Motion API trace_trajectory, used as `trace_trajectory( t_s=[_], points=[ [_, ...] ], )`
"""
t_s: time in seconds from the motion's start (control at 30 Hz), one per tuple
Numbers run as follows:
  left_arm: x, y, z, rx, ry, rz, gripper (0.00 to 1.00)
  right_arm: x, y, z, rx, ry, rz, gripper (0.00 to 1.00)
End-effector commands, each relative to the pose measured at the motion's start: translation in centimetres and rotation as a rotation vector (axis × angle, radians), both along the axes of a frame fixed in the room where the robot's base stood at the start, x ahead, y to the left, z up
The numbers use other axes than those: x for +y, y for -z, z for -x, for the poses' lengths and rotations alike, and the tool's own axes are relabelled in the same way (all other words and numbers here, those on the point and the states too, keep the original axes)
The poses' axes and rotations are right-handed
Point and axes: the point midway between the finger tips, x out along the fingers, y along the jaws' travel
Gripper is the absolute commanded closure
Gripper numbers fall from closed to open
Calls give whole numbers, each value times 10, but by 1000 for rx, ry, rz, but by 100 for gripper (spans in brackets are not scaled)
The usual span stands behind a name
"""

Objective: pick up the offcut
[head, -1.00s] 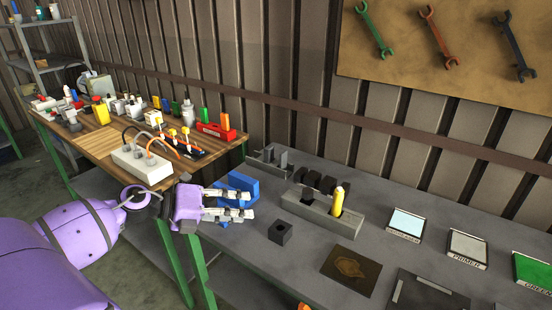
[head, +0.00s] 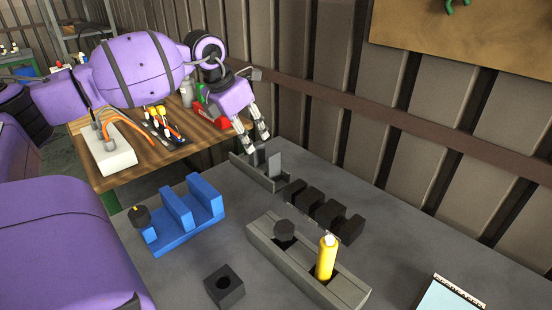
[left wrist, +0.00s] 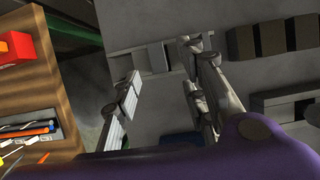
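No piece is plainly marked as the offcut. A flat grey piece (head: 275,165) stands upright in a grey holder (head: 247,174) at the back edge of the grey table; it may be the offcut, but I cannot be sure. My left gripper (head: 259,141) hangs just above and behind that holder, fingers pointing down. In the left wrist view its two fingers (left wrist: 165,75) are spread apart, with the grey holder (left wrist: 147,58) beyond them and nothing held between them. My right gripper is not in view.
A row of black blocks (head: 323,209) stands beside the holder. The wooden table (head: 165,158) adjoins at left.

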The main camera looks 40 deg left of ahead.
Motion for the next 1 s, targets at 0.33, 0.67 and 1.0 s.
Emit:
trace_trajectory(
  t_s=[0.33, 0.67, 1.0],
  points=[
    [-1, 29, -13, -1, 1, 2, 61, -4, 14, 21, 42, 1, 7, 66],
    [-1, 65, -30, -2, 1, 3, 61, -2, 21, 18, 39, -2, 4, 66],
    [-1, 70, -31, 0, 0, 1, 64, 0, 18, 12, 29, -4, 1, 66]
  ],
)
